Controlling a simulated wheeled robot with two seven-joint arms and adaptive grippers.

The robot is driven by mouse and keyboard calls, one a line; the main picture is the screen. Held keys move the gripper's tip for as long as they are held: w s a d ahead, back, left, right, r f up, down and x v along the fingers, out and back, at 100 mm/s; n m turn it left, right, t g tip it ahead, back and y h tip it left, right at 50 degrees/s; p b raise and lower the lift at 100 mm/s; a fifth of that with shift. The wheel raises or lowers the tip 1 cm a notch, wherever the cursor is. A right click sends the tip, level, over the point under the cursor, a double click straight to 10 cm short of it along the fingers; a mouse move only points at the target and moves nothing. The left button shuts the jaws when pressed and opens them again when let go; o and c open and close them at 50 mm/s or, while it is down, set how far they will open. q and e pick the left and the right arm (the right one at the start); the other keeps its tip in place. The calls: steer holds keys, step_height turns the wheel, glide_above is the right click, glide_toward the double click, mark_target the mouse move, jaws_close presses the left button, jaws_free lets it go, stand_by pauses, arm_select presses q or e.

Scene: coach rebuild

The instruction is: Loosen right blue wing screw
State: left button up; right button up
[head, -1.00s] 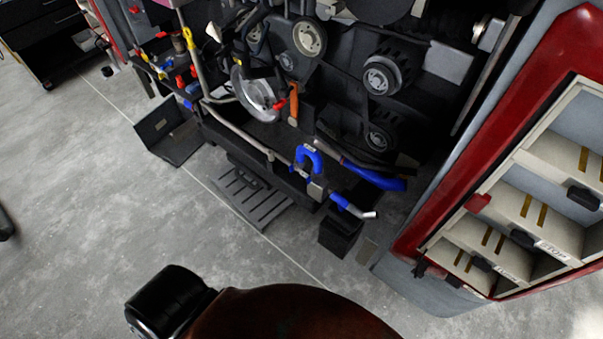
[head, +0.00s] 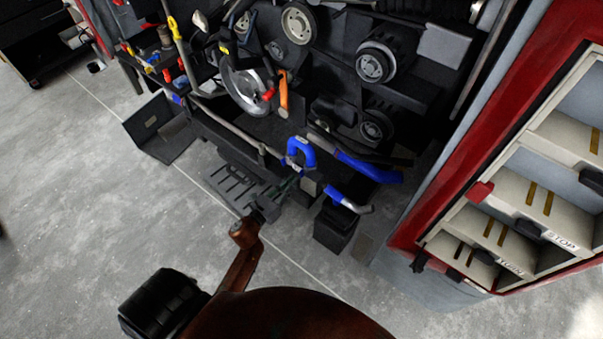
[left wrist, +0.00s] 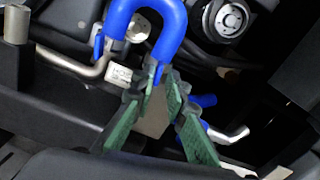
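A blue U-shaped hose (head: 303,150) joins the pipework low on the front of the machine; it also fills the top of the left wrist view (left wrist: 160,22). A blue wing screw (left wrist: 158,73) sits at the hose's right end, and another blue wing screw (left wrist: 99,44) at its left end. My left gripper (left wrist: 163,82) has green-padded fingers with a gap between them. Its tips are at the right wing screw, which appears between them; I cannot tell whether they touch it. In the head view the left gripper (head: 293,183) is just below the hose. My right gripper is out of view.
Metal pipe (head: 232,132) runs left of the hose. A blue-sleeved pipe end (head: 347,200) sticks out at the right, close to the fingers. A thick blue hose (head: 368,168) lies behind. A red-framed panel (head: 432,195) stands at the right. The grey floor (head: 90,215) at the left is clear.

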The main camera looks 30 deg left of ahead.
mark_target(301, 171)
arm_select(q)
steer(key=w, duration=0.4)
steer(key=shift+w+d, duration=0.15)
steer(key=shift+d, duration=0.05)
steer(key=shift+w, duration=0.65)
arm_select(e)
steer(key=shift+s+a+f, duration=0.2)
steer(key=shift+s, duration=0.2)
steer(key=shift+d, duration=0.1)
arm_select(q)
steer(key=shift+c, duration=0.4)
jaws_close()
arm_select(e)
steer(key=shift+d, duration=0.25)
